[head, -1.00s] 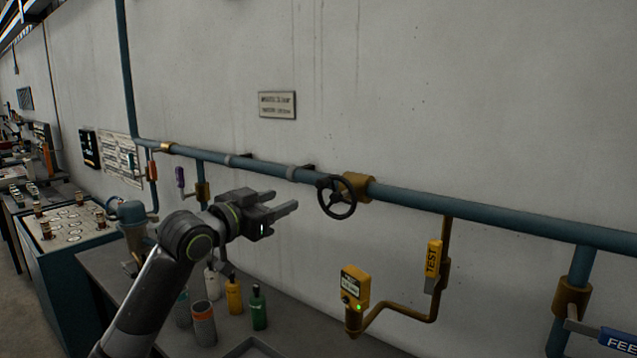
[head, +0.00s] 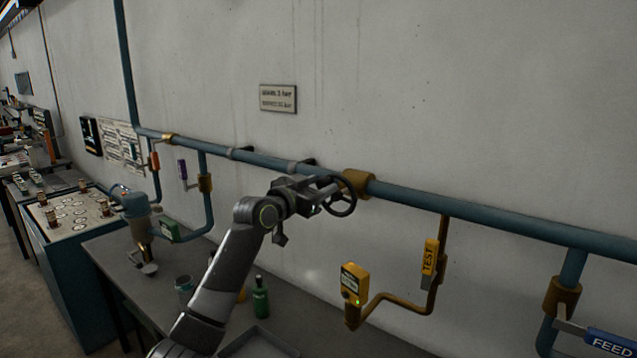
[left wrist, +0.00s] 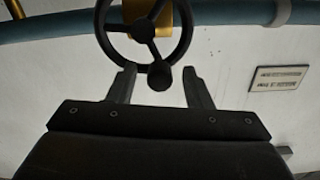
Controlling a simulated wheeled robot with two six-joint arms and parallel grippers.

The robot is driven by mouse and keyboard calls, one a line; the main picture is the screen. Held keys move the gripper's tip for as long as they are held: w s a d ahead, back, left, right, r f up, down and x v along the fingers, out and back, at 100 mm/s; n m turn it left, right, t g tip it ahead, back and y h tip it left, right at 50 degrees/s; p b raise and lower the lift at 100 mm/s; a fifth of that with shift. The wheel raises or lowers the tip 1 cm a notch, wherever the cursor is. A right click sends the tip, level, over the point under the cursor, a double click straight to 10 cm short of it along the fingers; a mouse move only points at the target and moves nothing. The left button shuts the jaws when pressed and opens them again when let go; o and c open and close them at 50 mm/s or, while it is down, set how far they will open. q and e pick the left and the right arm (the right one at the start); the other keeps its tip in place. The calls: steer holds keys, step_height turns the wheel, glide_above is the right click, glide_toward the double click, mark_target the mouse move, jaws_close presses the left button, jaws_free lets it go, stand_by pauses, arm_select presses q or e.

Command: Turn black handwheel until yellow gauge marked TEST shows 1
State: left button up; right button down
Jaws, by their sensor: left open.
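The black handwheel (head: 344,196) sits on a brass-coloured valve body on the blue wall pipe. My left gripper (head: 326,190) is open right at the wheel's left side. In the left wrist view the wheel (left wrist: 145,28) lies ahead, and its knob (left wrist: 159,77) shows between the open fingers (left wrist: 160,88), with a gap on each side. The yellow gauge (head: 354,283) with a green light stands on a brown branch pipe, below a yellow TEST tag (head: 430,257). Its reading is too small to make out. My right gripper is not in view.
The blue pipe (head: 470,218) runs along the wall. A blue FEED handle (head: 608,343) is at the lower right. A bench (head: 115,262) below carries a green bottle (head: 260,298) and a tray. A sign (head: 278,98) hangs above.

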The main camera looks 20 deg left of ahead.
mark_target(348, 194)
arm_select(q)
steer(key=shift+w, duration=0.1)
steer(key=shift+c, duration=0.3)
steer(key=c, duration=0.9)
steer(key=shift+c, duration=0.2)
steer(key=d+m+b, duration=0.1)
steer(key=m+b, duration=0.3)
steer(key=m, duration=0.1)
steer(key=s+d+m+b, duration=0.1)
steer(key=m+b, duration=0.2)
steer(key=shift+d+f, duration=0.1)
steer(key=shift+d, duration=0.25)
steer(key=m+b, duration=0.1)
steer(key=d+m+b, duration=0.1)
steer(key=m, duration=0.2)
steer(key=shift+s+d+f+b, duration=0.15)
steer(key=shift+s+f+b, duration=0.05)
steer(key=shift+f+b, duration=0.2)
steer(key=shift+s+d+f+m+b, duration=0.15)
steer(key=shift+m+b, duration=0.3)
steer(key=shift+m, duration=0.45)
steer(key=shift+d+f+m+b, duration=0.25)
steer(key=shift+m+b, duration=0.2)
steer(key=shift+m, duration=0.45)
steer(key=shift+s+d+f+m+b, duration=0.15)
steer(key=shift+m+b, duration=0.3)
steer(key=shift+m, duration=0.45)
steer(key=shift+w+f, duration=0.1)
